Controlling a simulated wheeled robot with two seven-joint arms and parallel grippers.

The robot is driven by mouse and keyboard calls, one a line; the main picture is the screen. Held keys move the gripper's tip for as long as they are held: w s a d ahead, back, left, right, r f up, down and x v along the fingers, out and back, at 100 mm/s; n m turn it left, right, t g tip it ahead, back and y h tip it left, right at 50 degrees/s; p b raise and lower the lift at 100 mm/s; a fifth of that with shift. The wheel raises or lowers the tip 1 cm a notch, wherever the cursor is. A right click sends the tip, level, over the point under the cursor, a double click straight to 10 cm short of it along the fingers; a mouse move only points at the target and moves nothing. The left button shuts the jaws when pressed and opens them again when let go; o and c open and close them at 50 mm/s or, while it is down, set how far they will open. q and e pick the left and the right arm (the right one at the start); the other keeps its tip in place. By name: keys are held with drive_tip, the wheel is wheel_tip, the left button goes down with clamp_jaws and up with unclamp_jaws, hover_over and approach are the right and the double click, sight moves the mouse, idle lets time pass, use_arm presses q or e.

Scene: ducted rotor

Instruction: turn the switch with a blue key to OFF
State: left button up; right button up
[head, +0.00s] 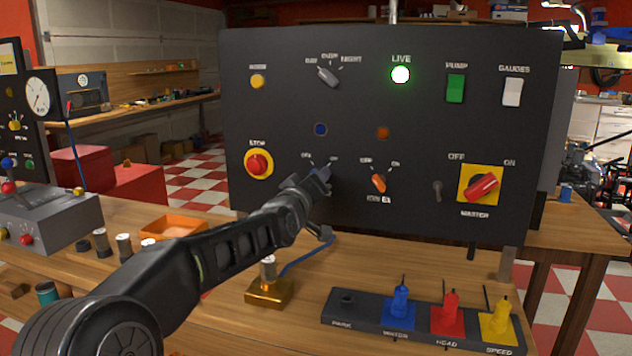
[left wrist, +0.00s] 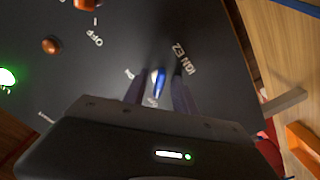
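The black control panel (head: 480,130) stands upright on the bench. A blue key (left wrist: 158,84) sits in the lower middle switch, between my left gripper's fingers (left wrist: 158,98) in the left wrist view. Gaps show on both sides of the key, so the fingers are apart around it. In the head view my left gripper (head: 318,182) is at this switch and mostly hides the key and its setting. Small labels show above the switch, partly covered. A similar switch with an orange key (head: 379,183) is to its right. My right gripper is not in view.
Nearby on the panel are a red stop button (head: 257,164), a red master switch (head: 484,187) and a lit green LIVE lamp (head: 400,74). On the bench are a brass block (head: 268,292), an orange tray (head: 170,228) and a dark rack (head: 365,318) with coloured plugs.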

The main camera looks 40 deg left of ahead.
use_arm(q)
drive_tip(key=shift+s, duration=0.1)
drive_tip(key=v, duration=0.7)
drive_tip(key=shift+s, duration=0.3)
drive_tip(key=shift+d, duration=0.1)
